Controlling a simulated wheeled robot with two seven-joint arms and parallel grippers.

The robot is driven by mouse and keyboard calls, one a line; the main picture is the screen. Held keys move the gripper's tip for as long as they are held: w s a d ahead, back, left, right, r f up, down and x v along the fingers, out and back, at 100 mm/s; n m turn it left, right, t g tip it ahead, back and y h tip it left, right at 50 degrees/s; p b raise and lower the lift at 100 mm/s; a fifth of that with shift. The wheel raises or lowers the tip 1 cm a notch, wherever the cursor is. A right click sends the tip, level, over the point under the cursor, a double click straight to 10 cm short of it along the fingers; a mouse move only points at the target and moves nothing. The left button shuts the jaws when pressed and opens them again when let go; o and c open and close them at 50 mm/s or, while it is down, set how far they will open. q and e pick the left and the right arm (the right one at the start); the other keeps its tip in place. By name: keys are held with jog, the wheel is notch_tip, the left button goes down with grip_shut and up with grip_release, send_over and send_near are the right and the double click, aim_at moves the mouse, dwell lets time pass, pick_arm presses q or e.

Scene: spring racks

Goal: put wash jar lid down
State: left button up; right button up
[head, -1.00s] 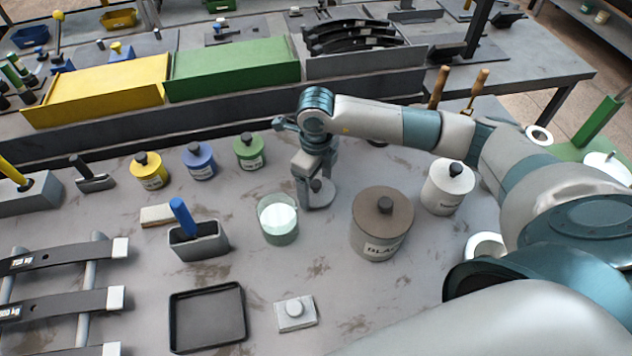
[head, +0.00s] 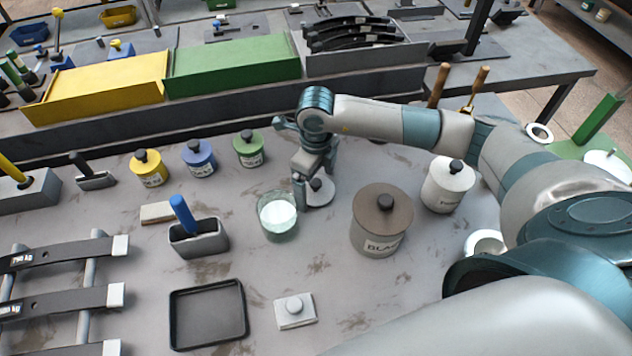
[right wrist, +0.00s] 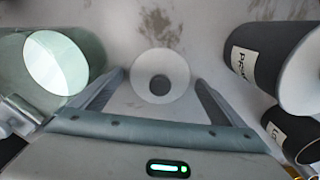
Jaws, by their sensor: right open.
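The wash jar lid (head: 322,197), a pale disc with a dark knob, lies on the bench just right of the open glass wash jar (head: 278,229). In the right wrist view the lid (right wrist: 176,66) appears flat on the bench, between and beyond the fingertips. My right gripper (head: 314,190) is open over the lid, with its fingers apart on either side of the knob. The wash jar (right wrist: 85,60) shows at the left of the wrist view, with whitish contents. My left gripper is not in view.
A large brown-lidded jar (head: 378,240) stands close to the right of the lid, with a white jar (head: 447,192) beyond. Small yellow (head: 149,172), blue (head: 199,162) and green (head: 249,152) jars stand behind. A black tray (head: 207,314) lies in front.

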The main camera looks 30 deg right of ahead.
aim_at(316, 182)
jog(key=shift+r+b, duration=0.35)
jog(key=shift+r, duration=0.25)
notch_tip(316, 182, up, 11)
jog(key=b, duration=0.3)
jog(key=shift+b, duration=0.4)
jog(key=shift+s, duration=0.1)
